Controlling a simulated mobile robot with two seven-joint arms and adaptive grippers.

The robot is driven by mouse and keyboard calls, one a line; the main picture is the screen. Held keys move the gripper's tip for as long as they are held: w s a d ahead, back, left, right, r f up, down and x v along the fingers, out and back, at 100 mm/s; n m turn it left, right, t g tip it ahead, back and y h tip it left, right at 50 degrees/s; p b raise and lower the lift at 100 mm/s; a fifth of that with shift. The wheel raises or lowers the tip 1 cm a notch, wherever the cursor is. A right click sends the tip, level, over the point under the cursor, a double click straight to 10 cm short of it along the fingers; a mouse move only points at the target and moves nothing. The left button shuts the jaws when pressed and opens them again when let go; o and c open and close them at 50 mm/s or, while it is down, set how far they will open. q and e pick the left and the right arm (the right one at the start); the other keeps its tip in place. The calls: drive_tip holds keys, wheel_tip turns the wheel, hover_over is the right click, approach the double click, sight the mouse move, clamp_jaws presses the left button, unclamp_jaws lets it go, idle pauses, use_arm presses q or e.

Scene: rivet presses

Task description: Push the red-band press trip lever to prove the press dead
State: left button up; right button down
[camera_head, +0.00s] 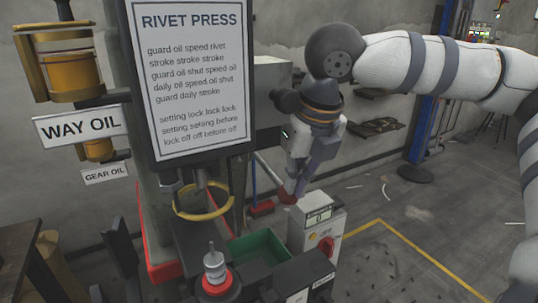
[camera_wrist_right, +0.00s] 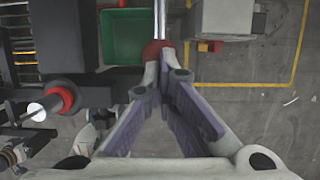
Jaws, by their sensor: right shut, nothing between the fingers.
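The trip lever shows in the head view as a thin metal rod ending in a red ball knob (camera_head: 288,198). It slants down to the right from beside the press. My right gripper (camera_head: 298,188) points down at the knob, shut and empty. In the right wrist view the red knob (camera_wrist_right: 153,47) lies right at the tips of my right gripper (camera_wrist_right: 161,66), with the rod beyond it. The tips overlap the knob there; I cannot tell whether they touch it. The press (camera_head: 157,225) has a red strip low on its column. My left gripper is not in view.
A sign board (camera_head: 195,75) hangs in front of the press. A green bin (camera_head: 258,248) lies below the lever. A grey control box (camera_head: 317,222) with a display and red switch stands close right of the knob. Open floor (camera_head: 400,230) lies to the right.

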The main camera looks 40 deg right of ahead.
sight(293, 195)
drive_tip(key=shift+f, duration=0.1)
drive_tip(key=shift+f, duration=0.85)
drive_tip(key=shift+x, duration=0.8)
drive_tip(key=shift+s, duration=0.15)
drive_tip(key=v, duration=0.2)
drive_tip(key=s+v, duration=0.1)
drive_tip(key=v, duration=0.2)
drive_tip(key=shift+s+a+r, duration=0.1)
drive_tip(key=shift+s+r, duration=0.05)
drive_tip(key=shift+s, duration=0.1)
